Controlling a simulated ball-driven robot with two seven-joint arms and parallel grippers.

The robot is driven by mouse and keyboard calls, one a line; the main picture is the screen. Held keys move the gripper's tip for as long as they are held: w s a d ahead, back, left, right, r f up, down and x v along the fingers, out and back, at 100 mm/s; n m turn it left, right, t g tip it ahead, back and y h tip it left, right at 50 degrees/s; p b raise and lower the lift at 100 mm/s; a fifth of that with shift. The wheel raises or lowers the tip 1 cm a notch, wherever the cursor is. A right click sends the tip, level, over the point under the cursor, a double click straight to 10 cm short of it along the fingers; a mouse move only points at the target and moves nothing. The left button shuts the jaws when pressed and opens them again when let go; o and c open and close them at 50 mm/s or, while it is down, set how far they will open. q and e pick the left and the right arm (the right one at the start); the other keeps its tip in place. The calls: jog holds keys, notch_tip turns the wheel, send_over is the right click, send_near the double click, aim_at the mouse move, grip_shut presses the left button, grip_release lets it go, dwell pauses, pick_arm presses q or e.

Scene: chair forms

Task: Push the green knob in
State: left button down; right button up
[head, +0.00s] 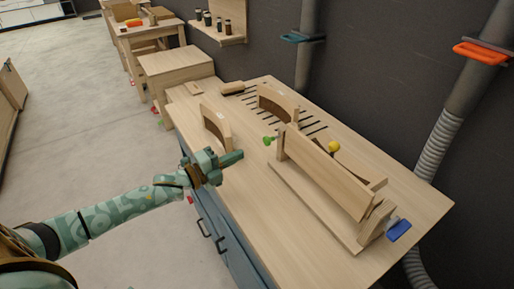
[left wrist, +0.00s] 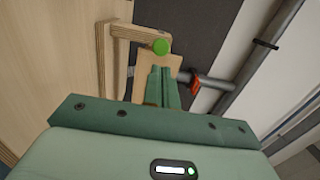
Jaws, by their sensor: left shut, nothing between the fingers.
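The green knob (head: 268,140) sticks out at the left end of a long wooden chair form (head: 325,172) on the workbench. In the left wrist view the green knob (left wrist: 160,47) shows as a round face just beyond my fingertips, at the wooden end piece (left wrist: 140,32). My left gripper (head: 240,155) is shut and empty. It is to the left of the knob in the head view, with a small gap between them. In the left wrist view the shut fingers (left wrist: 163,72) point toward the knob. My right gripper is not in view.
The workbench (head: 420,190) carries a yellow knob (head: 334,146), a blue handle (head: 399,230) and two curved wooden pieces (head: 215,127) (head: 278,102). Grey pipes with an orange clamp (head: 480,53) stand behind. Open floor (head: 80,130) lies to the left.

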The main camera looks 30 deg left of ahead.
aim_at(266, 143)
pick_arm(q)
jog(key=b+x, duration=0.1)
jog(key=x, duration=0.6)
jog(key=shift+w+d, duration=0.15)
jog(key=shift+w, duration=0.1)
jog(key=shift+w, duration=0.1)
jog(key=shift+b+x, duration=0.4)
jog(key=shift+x, duration=0.75)
jog(key=shift+d+r, duration=0.1)
jog(key=shift+d, duration=0.05)
